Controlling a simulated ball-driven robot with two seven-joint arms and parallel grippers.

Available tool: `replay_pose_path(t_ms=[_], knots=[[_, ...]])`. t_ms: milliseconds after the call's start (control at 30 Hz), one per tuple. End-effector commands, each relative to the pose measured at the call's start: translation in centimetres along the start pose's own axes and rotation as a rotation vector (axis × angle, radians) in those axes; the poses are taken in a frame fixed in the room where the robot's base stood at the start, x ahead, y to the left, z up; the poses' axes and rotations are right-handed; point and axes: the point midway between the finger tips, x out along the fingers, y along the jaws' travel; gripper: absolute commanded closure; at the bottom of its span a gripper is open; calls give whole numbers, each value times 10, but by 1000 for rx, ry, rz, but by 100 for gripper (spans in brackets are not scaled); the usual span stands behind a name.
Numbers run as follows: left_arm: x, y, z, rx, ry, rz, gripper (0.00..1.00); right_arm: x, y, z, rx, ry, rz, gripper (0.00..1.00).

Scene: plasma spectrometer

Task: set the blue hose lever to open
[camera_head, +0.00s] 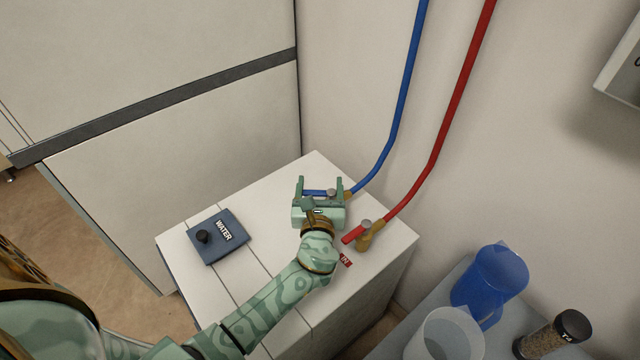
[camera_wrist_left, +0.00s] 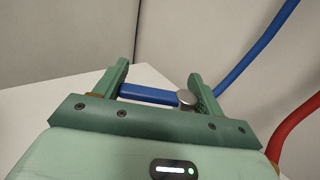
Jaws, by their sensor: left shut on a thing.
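The blue hose lever (camera_head: 314,192) is a flat blue bar on the white cabinet top, pointing left from a round metal knob (camera_head: 332,192). The blue hose (camera_head: 405,95) runs up the wall from a brass fitting just right of it. My green left gripper (camera_head: 319,184) is shut on the lever, with one finger at its free end and the other by the knob. In the left wrist view the lever (camera_wrist_left: 148,94) spans between the two fingers, and the knob (camera_wrist_left: 186,98) stands beside the right finger. The gripper body hides the lever's underside. My right gripper is not in view.
A red lever (camera_head: 353,234) with a brass valve and red hose (camera_head: 440,140) sits close to the right. A dark blue WATER panel (camera_head: 218,237) with a black knob lies left on the white cabinet (camera_head: 265,190). A blue jug (camera_head: 490,280) stands lower right.

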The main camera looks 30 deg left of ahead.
Motion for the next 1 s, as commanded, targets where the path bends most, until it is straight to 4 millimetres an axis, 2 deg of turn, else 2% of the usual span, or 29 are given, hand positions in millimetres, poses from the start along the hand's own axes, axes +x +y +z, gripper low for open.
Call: replay_pose_path(t_ms=[233, 700, 733, 800, 1000], knots=[[2, 5, 6, 4, -14, 76, 53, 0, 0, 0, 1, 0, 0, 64], [2, 6, 7, 5, -17, 90, 53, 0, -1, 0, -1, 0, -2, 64], [2, 6, 7, 5, -17, 90, 25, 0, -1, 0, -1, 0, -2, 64], [2, 6, 7, 4, -15, 89, 10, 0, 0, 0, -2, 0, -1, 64], [0, 4, 4, 3, -10, 84, 10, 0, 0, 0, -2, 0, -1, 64]])
